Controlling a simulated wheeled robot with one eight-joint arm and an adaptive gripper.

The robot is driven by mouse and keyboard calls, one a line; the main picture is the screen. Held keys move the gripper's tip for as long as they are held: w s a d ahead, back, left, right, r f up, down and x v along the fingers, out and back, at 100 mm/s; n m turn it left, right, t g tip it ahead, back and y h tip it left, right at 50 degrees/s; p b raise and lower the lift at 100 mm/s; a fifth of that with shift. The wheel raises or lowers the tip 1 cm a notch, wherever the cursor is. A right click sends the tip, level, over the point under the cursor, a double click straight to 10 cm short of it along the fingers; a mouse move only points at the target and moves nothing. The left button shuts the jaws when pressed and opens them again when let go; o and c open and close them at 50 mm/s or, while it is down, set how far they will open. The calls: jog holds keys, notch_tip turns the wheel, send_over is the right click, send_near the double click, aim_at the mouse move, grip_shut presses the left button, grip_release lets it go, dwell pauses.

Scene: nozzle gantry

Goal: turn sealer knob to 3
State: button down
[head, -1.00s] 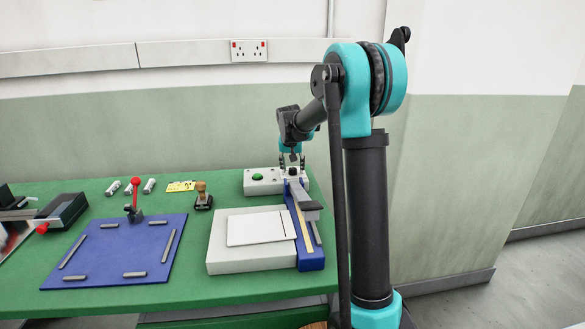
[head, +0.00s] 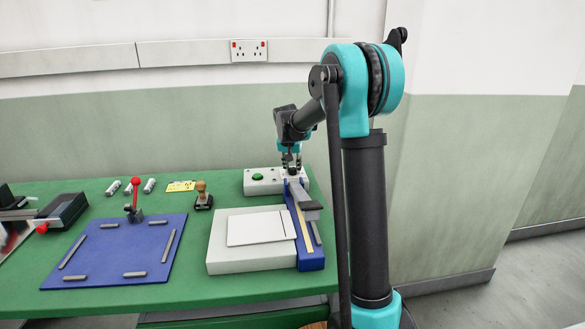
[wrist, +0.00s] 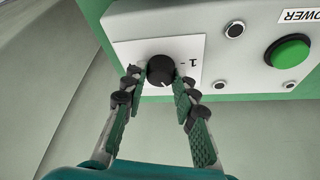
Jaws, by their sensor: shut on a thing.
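The sealer knob (wrist: 160,70) is a round black knob on a white plate on the white control box (wrist: 120,20). A numeral 1 with a short tick is printed to its right in the wrist view, upside down; other numerals are hidden or out of view. A small light mark shows on the knob's lower edge. My gripper (wrist: 158,88) has one green-padded finger on each side of the knob and is shut on it. In the head view my gripper (head: 291,166) is at the box at the back of the bench, largely covering the knob.
A green button (wrist: 288,52) under a POWER label sits on the same box. The sealer's blue base and grey arm (head: 304,205) extend forward from it, beside a white platform (head: 225,264). A wooden-handled stamp (head: 202,196) and a blue board (head: 70,275) stand left.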

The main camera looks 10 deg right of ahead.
jog(key=m+h, duration=0.1)
jog(key=m, duration=0.1)
jog(key=m+g, duration=0.1)
jog(key=m, duration=0.2)
jog(key=shift+w+a+h, duration=0.1)
jog(key=shift+a+h, duration=0.05)
jog(key=shift+h, duration=0.25)
jog(key=m+g, duration=0.1)
jog(key=m, duration=0.1)
jog(key=m+g, duration=0.1)
jog(key=m, duration=0.2)
jog(key=shift+w+m+h, duration=0.1)
jog(key=shift+m+h, duration=0.2)
jog(key=shift+h, duration=0.1)
jog(key=c, duration=1.2)
grip_release()
jog(key=v, duration=1.2)
jog(key=shift+a, duration=0.1)
